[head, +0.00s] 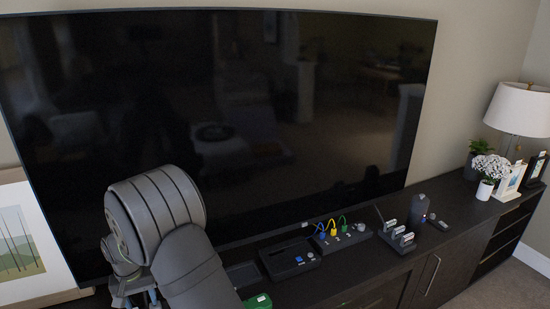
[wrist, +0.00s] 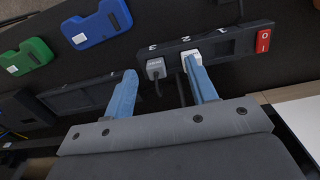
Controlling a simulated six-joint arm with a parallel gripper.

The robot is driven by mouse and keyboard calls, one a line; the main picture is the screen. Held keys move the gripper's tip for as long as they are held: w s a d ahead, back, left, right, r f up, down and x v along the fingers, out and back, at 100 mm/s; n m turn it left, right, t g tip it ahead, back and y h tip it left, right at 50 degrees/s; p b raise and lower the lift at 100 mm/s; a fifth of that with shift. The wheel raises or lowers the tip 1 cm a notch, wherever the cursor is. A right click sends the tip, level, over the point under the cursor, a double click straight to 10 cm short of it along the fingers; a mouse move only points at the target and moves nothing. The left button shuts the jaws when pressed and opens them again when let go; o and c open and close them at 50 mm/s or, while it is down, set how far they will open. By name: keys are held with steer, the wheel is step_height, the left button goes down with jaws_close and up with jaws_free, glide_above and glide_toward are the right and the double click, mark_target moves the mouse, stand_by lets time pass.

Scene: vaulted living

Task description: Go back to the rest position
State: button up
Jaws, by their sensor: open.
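My gripper (wrist: 161,68) is open in the wrist view, its two blue fingers spread apart with nothing visibly held. A black power strip (wrist: 228,44) with a red switch (wrist: 263,40) lies just beyond the fingertips. A grey plug (wrist: 155,68) sits in the strip and shows between the fingers. A white plug (wrist: 193,57) shows at the right fingertip; I cannot tell whether they touch. In the head view my arm stands at the lower left in front of the television, and its bulk hides the power strip and most of the gripper.
A blue block (wrist: 97,24) and a green block (wrist: 27,56) lie beyond the gripper. The dark cabinet top (head: 340,268) bears a slotted black box (head: 290,259), a cable panel (head: 342,235), a metal-clip rack (head: 398,237) and a grey device (head: 419,210). The television (head: 300,110) stands behind.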

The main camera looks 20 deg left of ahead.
steer(key=w+a, duration=0.3)
steer(key=s+a+f, duration=0.1)
steer(key=s+a, duration=0.1)
steer(key=s+a+f, duration=0.2)
steer(key=a, duration=0.1)
steer(key=s+a+f, duration=0.2)
steer(key=shift+s+a, duration=0.15)
steer(key=shift+a, duration=0.1)
steer(key=shift+s+a+f, duration=0.75)
steer(key=shift+f, duration=0.25)
step_height(320, 180, down, 2)
steer(key=shift+w+d, duration=0.1)
steer(key=shift+f, duration=0.45)
